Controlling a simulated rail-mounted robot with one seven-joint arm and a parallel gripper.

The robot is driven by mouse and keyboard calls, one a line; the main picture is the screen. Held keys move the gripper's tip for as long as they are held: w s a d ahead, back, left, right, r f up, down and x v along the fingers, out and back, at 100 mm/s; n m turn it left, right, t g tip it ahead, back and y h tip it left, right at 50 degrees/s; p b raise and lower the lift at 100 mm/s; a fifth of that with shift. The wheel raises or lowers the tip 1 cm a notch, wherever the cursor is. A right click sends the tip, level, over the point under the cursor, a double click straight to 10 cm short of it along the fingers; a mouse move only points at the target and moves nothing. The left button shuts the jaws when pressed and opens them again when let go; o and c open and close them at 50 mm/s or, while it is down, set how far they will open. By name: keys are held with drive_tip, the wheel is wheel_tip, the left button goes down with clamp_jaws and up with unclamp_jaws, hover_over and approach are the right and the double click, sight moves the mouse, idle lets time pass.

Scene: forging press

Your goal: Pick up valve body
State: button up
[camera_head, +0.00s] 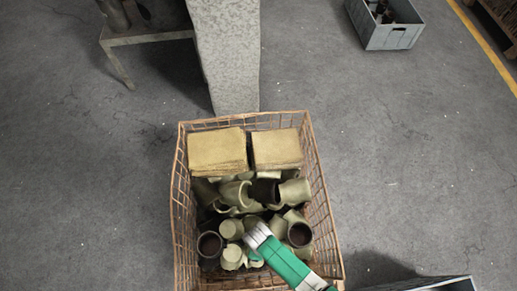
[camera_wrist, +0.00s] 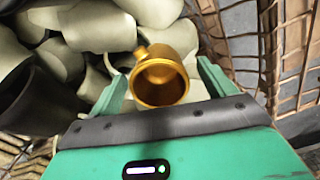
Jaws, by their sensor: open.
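A golden valve body (camera_wrist: 174,57) shows in the wrist view, its round open end facing the camera. It lies at the edge of a pile of pale, grey-green valve bodies (camera_wrist: 100,27). My gripper (camera_wrist: 158,74) is open, with one green finger on each side of the golden piece in the picture. I cannot tell whether the fingers touch it or how far down they reach. In the head view my green gripper (camera_head: 285,262) is over the front of the wire basket (camera_head: 321,205). I cannot pick out the golden piece there.
Two tan, flat-topped blocks (camera_head: 217,150) (camera_head: 276,148) fill the back of the basket. The basket's wire wall (camera_wrist: 290,55) stands close on the right in the wrist view. A grey crate (camera_head: 396,38) sits on the floor at back right. Open floor (camera_head: 420,150) lies right of the basket.

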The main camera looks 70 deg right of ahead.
drive_tip(key=shift+f, duration=0.8)
drive_tip(key=shift+w+r, duration=0.1)
drive_tip(key=shift+r, duration=0.05)
drive_tip(key=c, duration=1.3)
drive_tip(key=shift+c, duration=0.2)
drive_tip(key=shift+r, duration=0.15)
drive_tip(key=shift+r+p, duration=0.25)
drive_tip(key=shift+p, duration=0.15)
wheel_tip(320, 180, up, 4)
drive_tip(key=p, duration=0.3)
drive_tip(key=shift+a+f, duration=0.15)
drive_tip(key=shift+f, duration=0.1)
drive_tip(key=s+a+p, duration=0.1)
drive_tip(key=s+a, duration=0.1)
drive_tip(key=a, duration=0.2)
drive_tip(key=s+a+p, duration=0.2)
drive_tip(key=s+a, duration=0.1)
drive_tip(key=a, duration=0.2)
drive_tip(key=s+a+p, duration=0.1)
drive_tip(key=s+a, duration=0.2)
drive_tip(key=a, duration=0.1)
drive_tip(key=shift+a+r, duration=0.3)
drive_tip(key=shift+r, duration=0.05)
